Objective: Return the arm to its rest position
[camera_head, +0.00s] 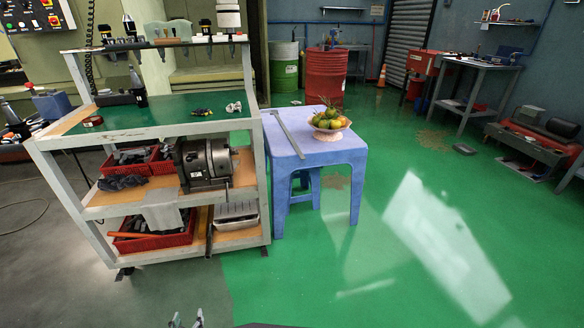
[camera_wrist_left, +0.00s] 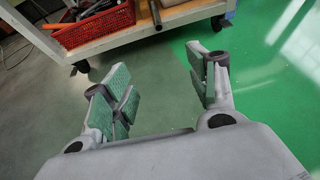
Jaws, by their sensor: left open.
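My left gripper (camera_head: 187,320) shows only as two fingertips at the bottom edge of the head view, low over the floor in front of the tooling cart (camera_head: 150,198). In the left wrist view the left gripper (camera_wrist_left: 165,92) is open, with its green-padded fingers spread apart and nothing between them. The cart's lower corner, a caster and a red basket (camera_wrist_left: 95,25) lie beyond the fingers, apart from them. My right gripper is in neither view.
The cart holds red baskets and a grey motor (camera_head: 203,163) on its shelves. A blue table (camera_head: 335,155) with a fruit bowl (camera_head: 329,125) stands to its right. Drums (camera_head: 325,75) are behind. The green floor (camera_head: 330,270) in front is clear.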

